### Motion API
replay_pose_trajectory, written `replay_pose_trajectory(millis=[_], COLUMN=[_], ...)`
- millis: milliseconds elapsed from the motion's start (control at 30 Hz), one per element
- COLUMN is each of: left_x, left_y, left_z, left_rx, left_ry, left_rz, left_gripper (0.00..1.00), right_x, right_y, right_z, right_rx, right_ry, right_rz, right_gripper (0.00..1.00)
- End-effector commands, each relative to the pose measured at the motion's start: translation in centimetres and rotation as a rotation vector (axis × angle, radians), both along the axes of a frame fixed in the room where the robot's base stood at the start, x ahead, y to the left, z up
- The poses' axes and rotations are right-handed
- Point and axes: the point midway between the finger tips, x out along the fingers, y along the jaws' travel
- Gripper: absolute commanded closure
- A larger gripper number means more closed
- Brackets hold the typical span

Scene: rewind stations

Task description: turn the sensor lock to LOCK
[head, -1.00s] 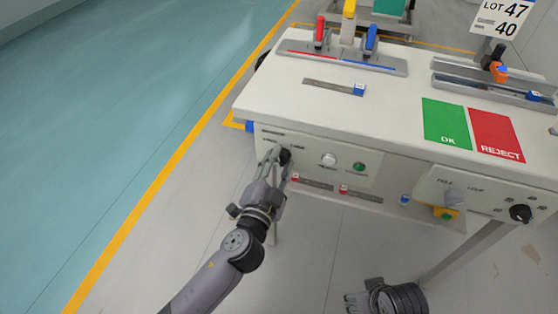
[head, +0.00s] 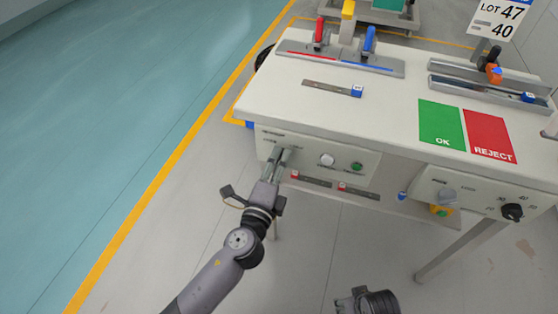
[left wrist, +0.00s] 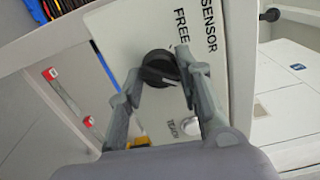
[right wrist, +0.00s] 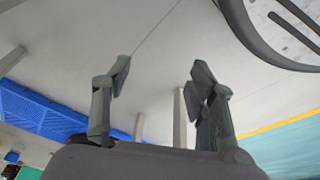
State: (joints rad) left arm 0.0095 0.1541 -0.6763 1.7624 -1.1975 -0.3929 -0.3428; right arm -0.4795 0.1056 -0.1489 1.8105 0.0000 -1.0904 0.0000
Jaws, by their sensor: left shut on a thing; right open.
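The sensor lock is a black round knob (left wrist: 160,68) on a white panel, with SENSOR and FREE printed beside it in the left wrist view. No LOCK mark is readable there. My left gripper (left wrist: 157,78) has its fingertips on either side of the knob and is shut on it. In the head view my left gripper (head: 279,156) is at the left end of the front panel (head: 306,152) and hides the knob. My right gripper (right wrist: 160,72) is open and empty, low down and away from the panel.
A white button (head: 327,160) and a green button (head: 357,167) sit right of the left gripper. Rails with red sliders (head: 312,181) run just below. The table (head: 390,110) carries green OK and red REJECT pads. Another black knob (head: 512,212) is at the right.

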Motion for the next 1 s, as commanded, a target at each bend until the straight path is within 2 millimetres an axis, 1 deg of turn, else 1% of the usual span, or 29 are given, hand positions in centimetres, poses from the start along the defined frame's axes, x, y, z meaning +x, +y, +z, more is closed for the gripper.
replay_pose_trajectory(millis=[100, 300, 500, 867, 900, 1000], left_x=[-0.1, -0.1, -0.1, -0.1, -0.1, -0.1], left_y=[-0.1, -0.1, -0.1, -0.1, -0.1, -0.1], left_z=[0.0, 0.0, -0.1, -0.1, -0.1, -0.1], left_rx=[0.060, 0.127, 0.153, 0.158, 0.158, 0.157], left_ry=[-0.019, -0.041, -0.049, -0.050, -0.050, -0.050], left_rz=[-0.003, -0.003, -0.003, -0.003, -0.003, -0.003], left_gripper=[0.95, 0.95, 0.95, 0.95, 0.67, 0.60], right_x=[-0.2, -0.4, -0.5, -0.5, -0.5, -0.5], right_y=[0.0, 0.0, -0.1, 0.0, 0.0, 0.0], right_z=[-0.6, -1.3, -1.7, -1.7, -1.7, -1.7], right_rx=[0.000, -0.001, -0.001, -0.001, -0.001, -0.001], right_ry=[0.005, 0.007, 0.010, 0.008, 0.008, 0.009], right_rz=[0.001, 0.001, 0.002, 0.002, 0.002, 0.002], right_gripper=[0.47, 0.47, 0.47, 0.47, 0.47, 0.47])
